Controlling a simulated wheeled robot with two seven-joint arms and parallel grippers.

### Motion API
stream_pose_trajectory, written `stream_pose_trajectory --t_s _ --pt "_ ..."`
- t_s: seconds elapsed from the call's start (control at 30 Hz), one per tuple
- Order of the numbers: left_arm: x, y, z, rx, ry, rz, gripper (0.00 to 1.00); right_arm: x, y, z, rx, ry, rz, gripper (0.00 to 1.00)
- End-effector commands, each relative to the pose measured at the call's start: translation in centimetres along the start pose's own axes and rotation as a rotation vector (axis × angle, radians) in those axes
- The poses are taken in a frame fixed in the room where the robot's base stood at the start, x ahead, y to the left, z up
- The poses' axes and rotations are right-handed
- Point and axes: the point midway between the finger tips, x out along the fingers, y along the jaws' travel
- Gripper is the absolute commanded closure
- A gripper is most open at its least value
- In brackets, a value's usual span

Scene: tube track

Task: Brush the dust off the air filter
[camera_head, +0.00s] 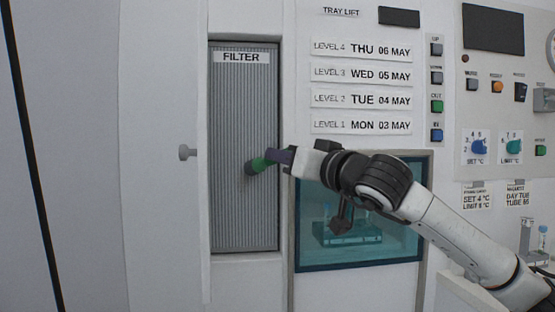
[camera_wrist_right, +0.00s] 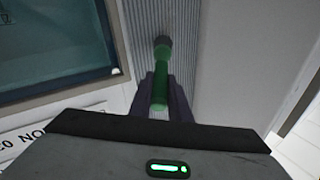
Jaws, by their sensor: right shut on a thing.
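The air filter (camera_head: 236,110) is a tall grey ribbed panel labelled FILTER, set upright in the white wall; its ribs also show in the right wrist view (camera_wrist_right: 182,55). My right gripper (camera_head: 273,157) is shut on the green handle of a brush (camera_head: 260,163). The brush's dark round head (camera_head: 250,168) points at the filter's lower middle and appears to touch it. In the right wrist view the brush (camera_wrist_right: 160,85) sticks out from between the fingers of my right gripper (camera_wrist_right: 162,95). I cannot make out dust on the ribs. My left gripper is not in view.
A teal-framed window (camera_head: 362,255) is to the right, behind my right arm. Tray lift labels and buttons (camera_head: 437,106) sit above it. A control panel (camera_head: 495,85) is at the far right.

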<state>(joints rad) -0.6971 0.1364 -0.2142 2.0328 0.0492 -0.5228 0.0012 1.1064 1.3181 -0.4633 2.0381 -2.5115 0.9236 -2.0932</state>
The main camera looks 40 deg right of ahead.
Motion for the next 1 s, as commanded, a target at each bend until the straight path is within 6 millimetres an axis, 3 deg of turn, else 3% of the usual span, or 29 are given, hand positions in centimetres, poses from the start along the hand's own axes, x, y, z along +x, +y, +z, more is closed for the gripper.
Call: stream_pose_trajectory --t_s 0.53,1.0 --pt "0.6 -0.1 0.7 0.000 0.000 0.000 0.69 -0.9 2.2 -0.4 -0.002 0.000 0.009 1.00" --pt "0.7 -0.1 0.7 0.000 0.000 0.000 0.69 -0.8 2.1 -0.3 -0.001 -0.001 0.007 1.00"
